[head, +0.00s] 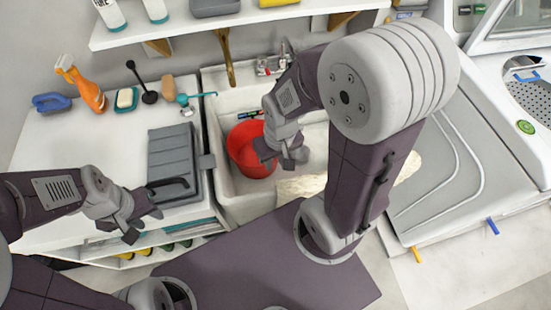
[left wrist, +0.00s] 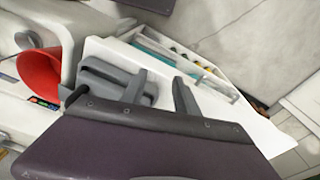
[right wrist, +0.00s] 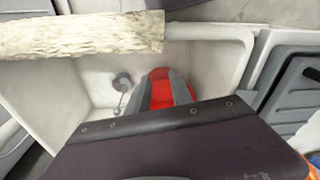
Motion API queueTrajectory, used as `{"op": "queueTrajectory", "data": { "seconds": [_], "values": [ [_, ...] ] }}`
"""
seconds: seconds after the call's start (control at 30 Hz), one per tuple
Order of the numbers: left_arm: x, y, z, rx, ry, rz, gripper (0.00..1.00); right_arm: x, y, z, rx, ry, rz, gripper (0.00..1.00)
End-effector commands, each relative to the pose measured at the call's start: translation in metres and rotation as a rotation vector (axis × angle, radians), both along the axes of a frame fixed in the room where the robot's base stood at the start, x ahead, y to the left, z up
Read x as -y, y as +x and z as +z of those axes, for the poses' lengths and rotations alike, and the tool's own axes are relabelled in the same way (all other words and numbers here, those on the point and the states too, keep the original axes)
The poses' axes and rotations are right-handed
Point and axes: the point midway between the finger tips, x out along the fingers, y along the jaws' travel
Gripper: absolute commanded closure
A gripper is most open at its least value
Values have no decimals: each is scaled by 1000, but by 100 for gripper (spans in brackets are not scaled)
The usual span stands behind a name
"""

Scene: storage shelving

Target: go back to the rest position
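My left gripper (head: 143,220) is open and empty, low by the front edge of the left counter, near the grey case (head: 170,150) with a dark handle. In the left wrist view, its two fingers (left wrist: 165,92) stand apart, with the case's grey body behind them. My right gripper (head: 283,158) is over the sink, in front of the red bucket (head: 243,145) and hiding part of it. In the right wrist view, its fingers (right wrist: 162,92) stand apart, with the red bucket (right wrist: 160,76) showing between them. I see nothing gripped in either.
The bucket stands in the white sink (head: 225,85). An orange spray bottle (head: 88,90), a blue brush (head: 50,102) and a sponge dish (head: 126,99) are at the left counter's back. A shelf (head: 200,28) hangs above. A pale rough board (right wrist: 80,36) lies across the sink.

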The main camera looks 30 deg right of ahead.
Motion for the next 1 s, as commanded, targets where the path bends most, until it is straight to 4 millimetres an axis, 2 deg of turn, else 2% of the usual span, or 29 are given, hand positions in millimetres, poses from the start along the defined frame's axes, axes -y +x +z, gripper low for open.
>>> {"op": "queueTrajectory", "data": {
  "seconds": [0.1,0.17,0.27,0.4,0.47,0.63,1.0],
  "values": [
    [0,0,3,0,0,0,64,0,0,2,1,-1,-1,74],
    [0,0,12,0,0,0,64,0,1,12,1,-1,-1,74],
    [0,0,43,0,0,0,64,1,1,43,2,-1,-1,74],
    [0,0,97,0,0,0,64,1,1,97,2,-1,-1,74],
    [0,0,110,1,0,0,64,1,1,110,2,-1,-1,74],
    [0,0,102,0,0,0,64,1,1,102,2,-1,-1,74],
    [0,0,102,0,0,0,64,1,1,102,2,-1,-2,74]
  ]
}}
